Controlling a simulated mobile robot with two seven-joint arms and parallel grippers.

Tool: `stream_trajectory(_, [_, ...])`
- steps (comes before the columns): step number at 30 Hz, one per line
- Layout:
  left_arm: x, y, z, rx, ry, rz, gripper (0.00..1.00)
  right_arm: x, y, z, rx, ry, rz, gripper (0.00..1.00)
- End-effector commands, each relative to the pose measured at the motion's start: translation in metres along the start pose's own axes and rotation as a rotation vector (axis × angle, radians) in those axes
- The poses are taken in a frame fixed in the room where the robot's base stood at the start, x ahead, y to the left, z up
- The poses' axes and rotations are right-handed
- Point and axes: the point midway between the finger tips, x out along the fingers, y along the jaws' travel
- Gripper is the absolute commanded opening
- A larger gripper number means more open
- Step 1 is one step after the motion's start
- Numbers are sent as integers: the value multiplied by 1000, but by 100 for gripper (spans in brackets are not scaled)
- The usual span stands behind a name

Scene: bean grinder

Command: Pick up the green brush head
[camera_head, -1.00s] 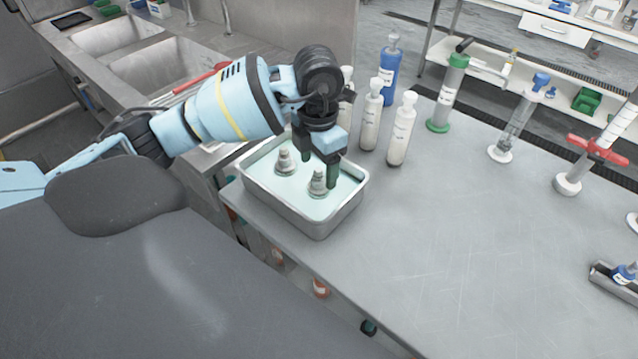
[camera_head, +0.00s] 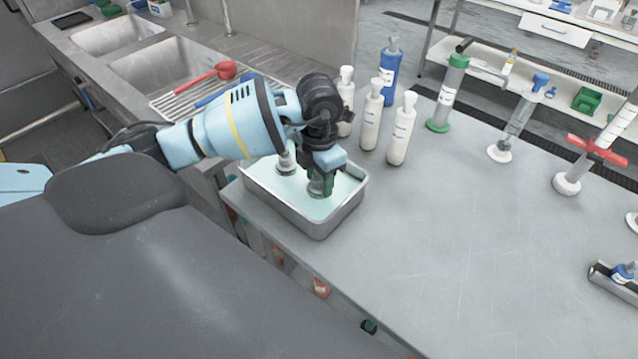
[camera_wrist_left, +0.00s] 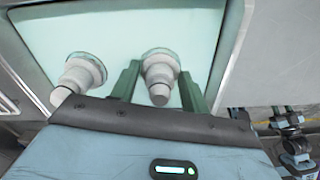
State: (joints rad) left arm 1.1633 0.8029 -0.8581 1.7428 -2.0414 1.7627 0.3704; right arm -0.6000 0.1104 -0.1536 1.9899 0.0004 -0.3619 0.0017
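Two pale grey, stepped, knob-like pieces stand in a metal tray (camera_head: 335,224) of pale green liquid. The near piece (camera_wrist_left: 160,75) has a faintly greenish rim at its base; the other piece (camera_head: 286,163), also in the left wrist view (camera_wrist_left: 80,75), looks much the same. I see no plainly green brush head. My left gripper (camera_head: 321,184) points down into the tray at the near piece. In the left wrist view its green fingers (camera_wrist_left: 160,88) stand on either side of that piece, apart, with narrow gaps; contact is not clear.
White bottles (camera_head: 371,118) and a blue bottle (camera_head: 389,72) stand just behind the tray. A green-based cylinder (camera_head: 446,95) is farther right. A red ladle (camera_head: 205,74) lies on a rack by the sinks.

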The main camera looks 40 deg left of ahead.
Motion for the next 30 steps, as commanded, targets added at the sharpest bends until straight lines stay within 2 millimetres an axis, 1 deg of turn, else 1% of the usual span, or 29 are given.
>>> stream_trajectory(1, [0, 0, 0, 0, 0, 0, 38, 0, 0, 1, 0, -2, 0, 36])
stream_trajectory(4, [0, 0, 0, 0, 0, 0, 25, -1, 0, 3, 1, -6, 0, 36])
stream_trajectory(5, [0, 0, 0, 0, 0, 0, 23, -2, -1, 4, 1, -7, -1, 36])
stream_trajectory(11, [-1, 0, 0, 0, -1, 0, 23, -3, -1, 5, 2, -11, -1, 36])
stream_trajectory(14, [-7, 0, 0, 0, -2, 1, 23, -3, -1, 5, 2, -10, -1, 36])
stream_trajectory(17, [-20, 0, 1, -1, -4, 0, 23, -3, -1, 4, 1, -7, -1, 36])
stream_trajectory(24, [-65, 0, 1, 0, -5, 1, 23, -2, 0, -1, 0, 2, 0, 36])
stream_trajectory(27, [-81, 0, 1, -1, -4, 1, 23, -1, 0, -3, 0, 6, 0, 36])
stream_trajectory(30, [-92, 0, 0, -1, -2, 1, 23, -1, 0, -4, -1, 8, 0, 36])
